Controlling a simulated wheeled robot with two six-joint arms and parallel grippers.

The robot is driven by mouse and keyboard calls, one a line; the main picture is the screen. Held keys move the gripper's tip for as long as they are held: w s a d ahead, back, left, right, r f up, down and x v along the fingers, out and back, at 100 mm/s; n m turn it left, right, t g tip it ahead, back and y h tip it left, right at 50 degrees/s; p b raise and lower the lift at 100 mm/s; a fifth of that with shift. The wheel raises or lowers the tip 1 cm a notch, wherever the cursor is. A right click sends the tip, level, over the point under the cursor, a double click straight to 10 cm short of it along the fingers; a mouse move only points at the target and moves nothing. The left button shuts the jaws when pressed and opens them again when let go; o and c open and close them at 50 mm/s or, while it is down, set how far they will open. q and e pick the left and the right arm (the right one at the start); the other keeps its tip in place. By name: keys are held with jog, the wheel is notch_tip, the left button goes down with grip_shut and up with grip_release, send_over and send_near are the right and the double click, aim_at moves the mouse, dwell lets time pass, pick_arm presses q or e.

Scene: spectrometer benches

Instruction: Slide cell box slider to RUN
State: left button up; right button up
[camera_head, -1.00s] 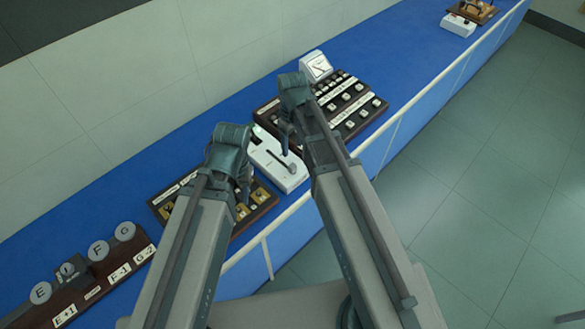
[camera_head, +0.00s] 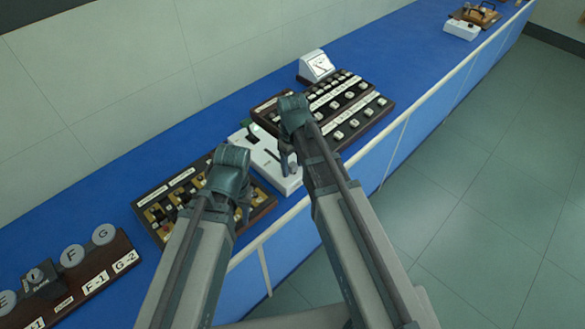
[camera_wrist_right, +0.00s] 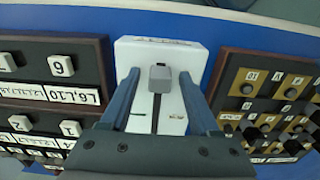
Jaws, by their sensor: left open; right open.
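The cell box is a white box (camera_head: 262,155) with a dark slot, lying between two dark panels on the blue bench. In the right wrist view the white box (camera_wrist_right: 188,52) shows a grey slider knob (camera_wrist_right: 159,78) at one end of its slot. My right gripper (camera_wrist_right: 160,74) is open, with one finger on each side of the knob; I cannot tell whether either touches it. In the head view my right gripper (camera_head: 289,164) is over the box's near end and hides the knob. My left gripper (camera_head: 243,208) is open over the panel to the left.
A dark panel with brass pieces (camera_head: 158,228) lies left of the box. A dark board with white keys (camera_head: 372,122) lies right of it, with a white meter (camera_head: 316,66) behind. A pale rail (camera_head: 290,216) runs along the bench front.

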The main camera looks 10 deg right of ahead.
grip_shut()
dwell(1.4)
